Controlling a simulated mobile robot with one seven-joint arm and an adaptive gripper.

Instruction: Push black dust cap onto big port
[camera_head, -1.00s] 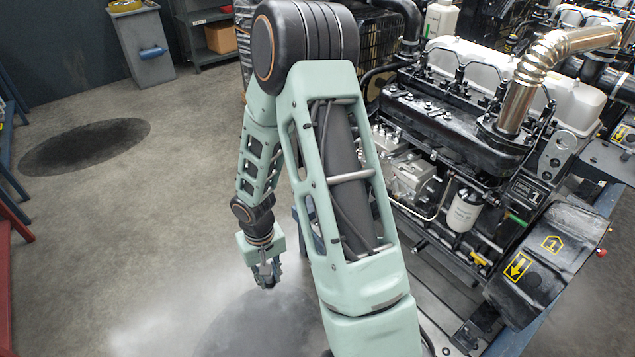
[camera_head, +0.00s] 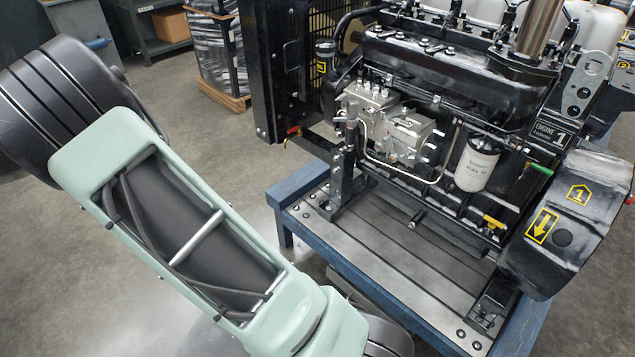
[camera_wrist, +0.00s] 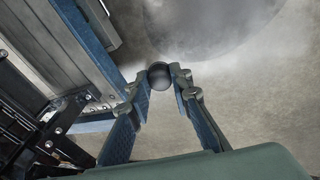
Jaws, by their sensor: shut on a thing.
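In the wrist view my gripper (camera_wrist: 168,84) is shut on a round black dust cap (camera_wrist: 159,73), held between its fingertips over the floor. The gripper and the cap are out of the head view, where my arm crosses the left side. The engine marked 1 (camera_head: 455,85) stands on the right in the head view. Its side shows a silver pump unit (camera_head: 405,135), a white filter (camera_head: 478,165) and a black end housing (camera_head: 575,220) with yellow labels. I cannot tell which opening is the big port. The cap is apart from the engine.
The engine rests on a stand with a blue frame (camera_head: 300,183); blue stand parts (camera_wrist: 92,40) also show left of the gripper in the wrist view. A black radiator frame (camera_head: 275,75) rises at the engine's left.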

